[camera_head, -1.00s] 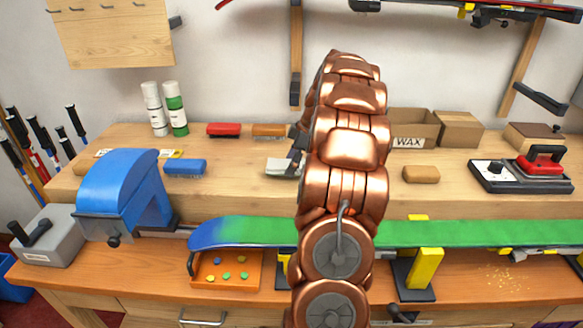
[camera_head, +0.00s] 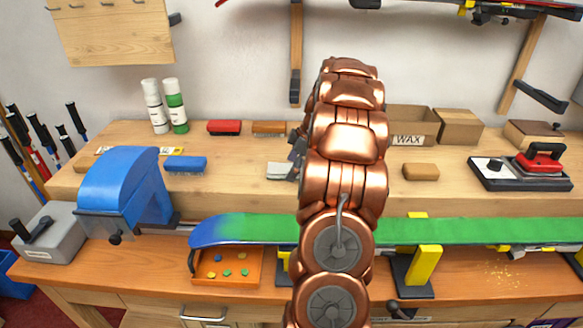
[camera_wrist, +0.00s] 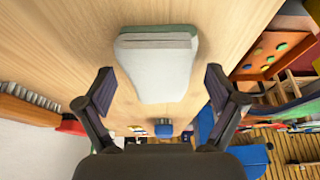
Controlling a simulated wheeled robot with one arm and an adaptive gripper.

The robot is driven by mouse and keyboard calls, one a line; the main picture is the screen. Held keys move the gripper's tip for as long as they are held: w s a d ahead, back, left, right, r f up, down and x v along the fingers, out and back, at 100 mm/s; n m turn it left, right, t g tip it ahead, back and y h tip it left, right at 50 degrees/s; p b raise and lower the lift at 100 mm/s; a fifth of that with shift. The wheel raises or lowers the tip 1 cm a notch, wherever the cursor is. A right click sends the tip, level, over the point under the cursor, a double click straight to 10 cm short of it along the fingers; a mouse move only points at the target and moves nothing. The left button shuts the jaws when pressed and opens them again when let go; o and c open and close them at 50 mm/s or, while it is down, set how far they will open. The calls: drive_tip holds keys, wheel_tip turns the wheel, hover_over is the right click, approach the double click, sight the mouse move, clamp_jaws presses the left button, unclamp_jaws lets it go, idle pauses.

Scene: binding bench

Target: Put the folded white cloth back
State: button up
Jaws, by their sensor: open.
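The folded white cloth (camera_head: 279,171) lies flat on the raised wooden shelf at the back of the bench, just left of my arm. In the wrist view the cloth (camera_wrist: 157,68) is a pale folded pad with a grey-green edge at its far end. My gripper (camera_wrist: 158,78) is open, with one dark finger to each side of the cloth and visible gaps between. The fingers look apart from the cloth; their height above it is hard to tell. In the head view my arm hides most of the gripper.
On the shelf are a blue brush (camera_head: 185,164), a red brush (camera_head: 224,127), a brown brush (camera_head: 269,128), two bottles (camera_head: 163,106), a wax box (camera_head: 408,124) and an iron (camera_head: 540,158). A green board (camera_head: 450,231) spans the front. An orange tray (camera_head: 254,272) sits below it.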

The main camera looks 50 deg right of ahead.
drive_tip(key=shift+r, duration=0.15)
drive_tip(key=shift+r, duration=0.15)
drive_tip(key=b+v, duration=0.2)
drive_tip(key=v, duration=0.9)
drive_tip(key=shift+r+b, duration=0.35)
drive_tip(key=s+a+m+g, duration=0.1)
drive_tip(key=a+m+g, duration=0.2)
drive_tip(key=a, duration=2.7)
drive_tip(key=s+a+f+m+h, duration=0.1)
drive_tip(key=s+a+f, duration=0.2)
drive_tip(key=s, duration=0.4)
drive_tip(key=s+a+f+m+g+h, duration=0.1)
drive_tip(key=s+a+f+m, duration=0.1)
drive_tip(key=s+a, duration=0.3)
drive_tip(key=s+a+f+m+g, duration=0.1)
drive_tip(key=s+a+f, duration=0.4)
drive_tip(key=s, duration=0.5)
drive_tip(key=shift+s+m+h, duration=0.15)
drive_tip(key=shift+m+h, duration=0.25)
